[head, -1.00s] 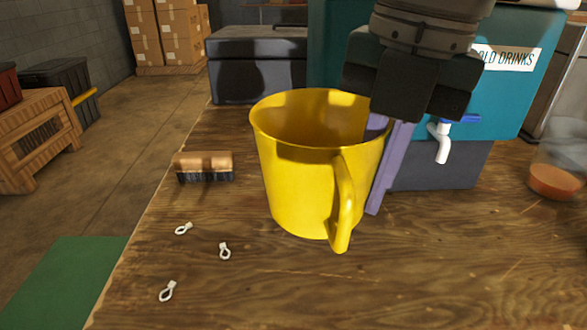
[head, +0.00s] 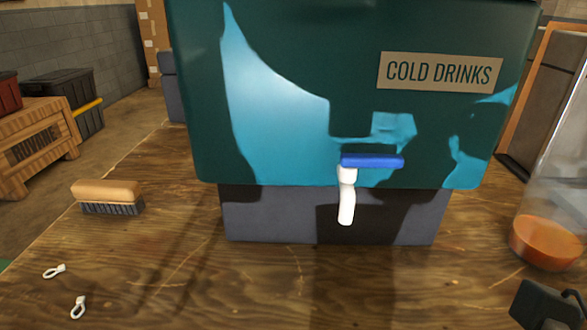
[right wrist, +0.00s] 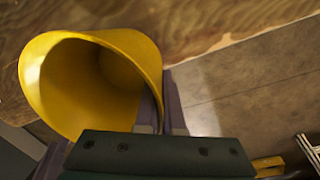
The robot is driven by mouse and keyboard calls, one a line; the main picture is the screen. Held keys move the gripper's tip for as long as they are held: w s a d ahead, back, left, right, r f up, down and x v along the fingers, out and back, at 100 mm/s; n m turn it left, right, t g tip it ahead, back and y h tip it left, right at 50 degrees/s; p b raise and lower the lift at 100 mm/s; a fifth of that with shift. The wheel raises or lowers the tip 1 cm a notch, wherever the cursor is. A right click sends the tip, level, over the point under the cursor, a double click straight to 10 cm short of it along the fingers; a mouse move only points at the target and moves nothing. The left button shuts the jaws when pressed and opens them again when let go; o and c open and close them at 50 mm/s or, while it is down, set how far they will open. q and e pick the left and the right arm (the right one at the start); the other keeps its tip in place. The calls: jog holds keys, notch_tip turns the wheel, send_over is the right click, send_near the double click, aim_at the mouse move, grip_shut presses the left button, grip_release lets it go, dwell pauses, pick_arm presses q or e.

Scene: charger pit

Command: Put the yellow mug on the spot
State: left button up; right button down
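The yellow mug (right wrist: 135,55) fills the left of the right wrist view, its open mouth towards the camera. My right gripper (right wrist: 162,85) is shut on the mug's wall at its right side, with a purple finger showing along the outside. The mug's handle is hidden. The mug is not in the head view now, and neither is my left gripper. I cannot make out a marked spot in either current view.
A teal cold drinks dispenser (head: 275,100) with a white tap stands on the wooden table (head: 190,285). A brush (head: 107,195) and white tags (head: 78,307) lie left. A glass vessel with orange liquid (head: 545,242) stands right. The table's front middle is clear.

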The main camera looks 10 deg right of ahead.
jog(key=shift+d+f, duration=0.1)
jog(key=shift+d, duration=0.1)
jog(key=w+d, duration=0.1)
jog(key=w, duration=0.3)
jog(key=w+d+b, duration=0.1)
jog(key=w, duration=0.4)
jog(key=w+d, duration=0.1)
jog(key=w, duration=0.3)
jog(key=shift+w+d, duration=0.2)
jog(key=shift+w, duration=0.05)
jog(key=w, duration=0.1)
jog(key=w+d+b, duration=0.1)
jog(key=w, duration=0.1)
jog(key=shift+w+f, duration=0.15)
jog(key=shift+w, duration=0.1)
jog(key=shift+s+f, duration=0.2)
jog(key=shift+f, duration=0.45)
jog(key=shift+f+b, duration=0.2)
jog(key=shift+b, duration=0.1)
jog(key=c, duration=1)
grip_release()
jog(key=shift+r, duration=0.1)
jog(key=shift+c, duration=0.2)
